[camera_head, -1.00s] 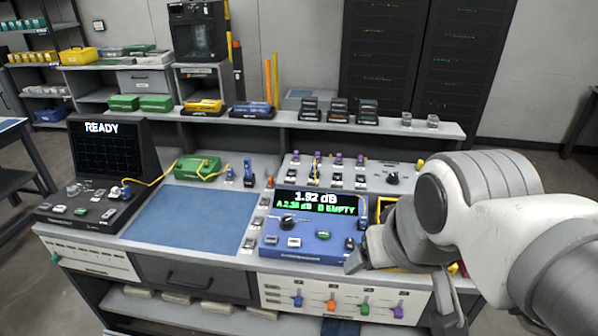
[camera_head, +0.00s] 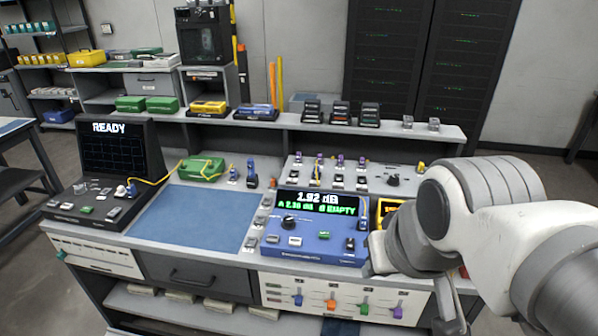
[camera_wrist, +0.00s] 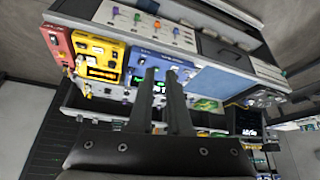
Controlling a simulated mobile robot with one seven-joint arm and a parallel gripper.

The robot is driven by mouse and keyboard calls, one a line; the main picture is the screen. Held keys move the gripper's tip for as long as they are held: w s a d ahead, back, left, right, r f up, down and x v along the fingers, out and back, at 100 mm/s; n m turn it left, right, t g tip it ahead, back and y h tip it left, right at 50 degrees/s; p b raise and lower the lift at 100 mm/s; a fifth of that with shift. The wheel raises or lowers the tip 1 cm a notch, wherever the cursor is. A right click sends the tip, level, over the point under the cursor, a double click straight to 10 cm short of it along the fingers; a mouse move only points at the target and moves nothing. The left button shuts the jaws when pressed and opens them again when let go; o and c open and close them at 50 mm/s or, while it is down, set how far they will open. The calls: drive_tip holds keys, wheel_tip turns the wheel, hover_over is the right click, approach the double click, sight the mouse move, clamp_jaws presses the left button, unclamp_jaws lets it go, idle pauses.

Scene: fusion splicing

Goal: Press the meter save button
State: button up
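The blue meter (camera_head: 312,251) stands at the front of the bench in the head view, its screen reading 1.92 dB and B EMPTY. On its face are a black knob (camera_head: 289,222), pale buttons (camera_head: 295,241), a green button (camera_head: 324,236) and dark parts at the right edge. I cannot read which button is save. My gripper (camera_wrist: 161,72) is empty, its two fingers parallel with a gap between them. In the head view it is at the meter's front right corner, partly hidden by my wrist. In the wrist view the meter (camera_wrist: 150,62) lies beyond the fingertips.
A yellow device (camera_wrist: 97,57) sits beside the meter, with a red one (camera_wrist: 57,40) beyond it. The blue mat (camera_head: 195,217) left of the meter is clear. A splicer with a READY screen (camera_head: 122,150) stands at the left. Colored levers (camera_head: 331,303) are on the bench front.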

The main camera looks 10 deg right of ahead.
clamp_jaws()
idle(1.3)
